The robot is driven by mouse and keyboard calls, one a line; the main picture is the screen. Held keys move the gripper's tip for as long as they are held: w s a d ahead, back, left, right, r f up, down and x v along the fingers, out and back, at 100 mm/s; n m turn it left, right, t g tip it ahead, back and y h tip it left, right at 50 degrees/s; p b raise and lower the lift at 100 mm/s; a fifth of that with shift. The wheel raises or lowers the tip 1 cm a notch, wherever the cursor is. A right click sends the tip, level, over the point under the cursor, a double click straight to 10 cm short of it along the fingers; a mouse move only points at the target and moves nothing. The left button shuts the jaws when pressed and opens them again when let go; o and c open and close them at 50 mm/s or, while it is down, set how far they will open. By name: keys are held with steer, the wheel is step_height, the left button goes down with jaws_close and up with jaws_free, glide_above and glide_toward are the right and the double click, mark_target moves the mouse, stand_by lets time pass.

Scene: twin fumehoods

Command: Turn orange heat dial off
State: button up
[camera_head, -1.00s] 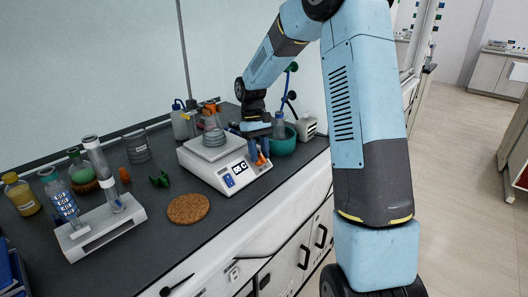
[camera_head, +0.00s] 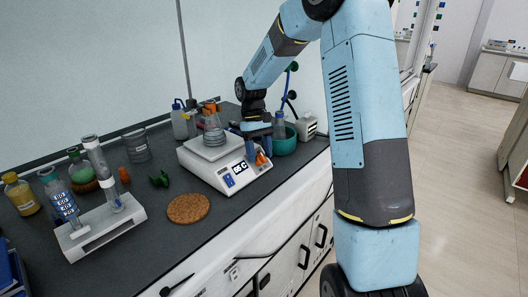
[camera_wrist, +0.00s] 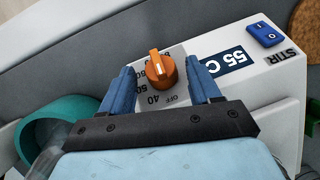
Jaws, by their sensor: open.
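The orange heat dial (camera_wrist: 160,70) is on the front panel of the white hotplate (camera_head: 205,165). Its pale pointer ridge faces the top of the wrist view, and the OFF mark lies on the opposite side, by the 40. The dial also shows in the head view (camera_head: 261,159), partly hidden by my fingers. My gripper (camera_wrist: 163,82) is open, with one blue finger on each side of the dial; I cannot tell whether they touch it. In the head view my gripper (camera_head: 258,148) is over the panel's right end.
A flask (camera_head: 213,132) stands on the hotplate's top. A blue stir control (camera_wrist: 267,35) is beyond the display. A teal bowl (camera_head: 285,144) is close behind my gripper. A cork mat (camera_head: 188,208) and a tube stand (camera_head: 105,232) are to the left.

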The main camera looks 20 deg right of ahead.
mark_target(257, 151)
steer(key=shift+v, duration=3.75)
steer(key=shift+f, duration=0.1)
